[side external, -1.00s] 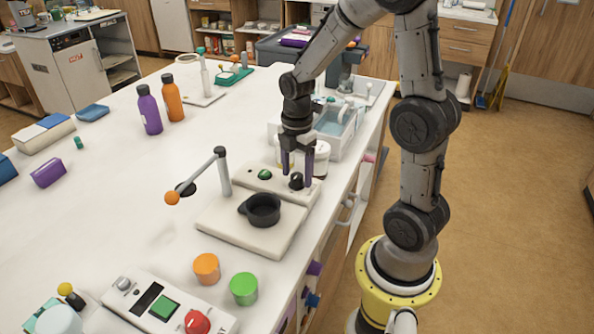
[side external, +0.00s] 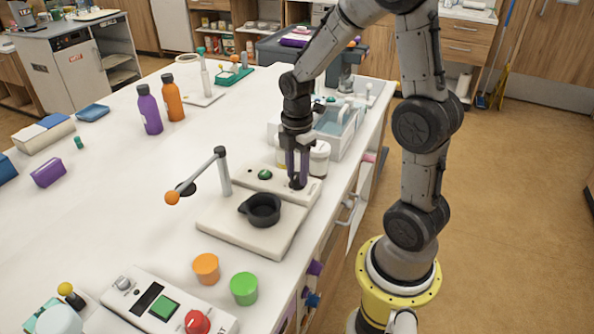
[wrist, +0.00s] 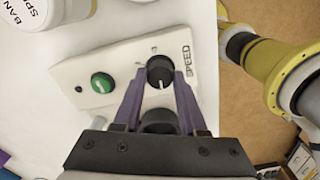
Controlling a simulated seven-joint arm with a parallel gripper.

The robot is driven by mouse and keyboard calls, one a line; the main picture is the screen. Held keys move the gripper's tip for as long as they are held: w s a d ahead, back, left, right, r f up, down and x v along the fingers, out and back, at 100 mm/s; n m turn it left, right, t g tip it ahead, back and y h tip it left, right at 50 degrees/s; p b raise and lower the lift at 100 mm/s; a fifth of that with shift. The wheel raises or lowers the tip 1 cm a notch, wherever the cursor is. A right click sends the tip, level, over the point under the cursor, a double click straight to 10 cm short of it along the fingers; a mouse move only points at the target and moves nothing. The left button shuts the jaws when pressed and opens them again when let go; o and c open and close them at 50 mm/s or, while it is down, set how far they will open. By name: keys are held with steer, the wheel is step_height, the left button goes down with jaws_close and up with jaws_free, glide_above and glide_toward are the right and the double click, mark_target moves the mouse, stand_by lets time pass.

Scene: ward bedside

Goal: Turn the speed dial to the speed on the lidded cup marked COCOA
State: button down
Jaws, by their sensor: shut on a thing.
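The black speed dial (wrist: 160,72) sits on the white mixer base (wrist: 125,57), beside the printed word SPEED. My gripper (side external: 298,182) is low over the base, its purple fingers shut on the dial from both sides; the wrist view shows the fingertips (wrist: 158,78) flanking it. A pale pointer line shows on the dial toward the picture's bottom. Lidded cups stand just behind the base; one (side external: 320,157) is right of my gripper, another is partly hidden by it. One cup in the wrist view (wrist: 35,12) shows cut-off lettering, "BAN" and "SPI". No COCOA mark is readable.
A green knob (wrist: 102,82) is beside the dial. A black bowl (side external: 263,210) sits on the base's front, and a grey post with an orange-tipped lever (side external: 195,180) stands left. A basin (side external: 335,125) is behind the cups.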

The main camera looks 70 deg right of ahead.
steer(key=m, duration=1.9)
steer(key=shift+r+m, duration=0.1)
steer(key=shift+m, duration=0.2)
steer(key=m, duration=1.1)
steer(key=shift+m, duration=2)
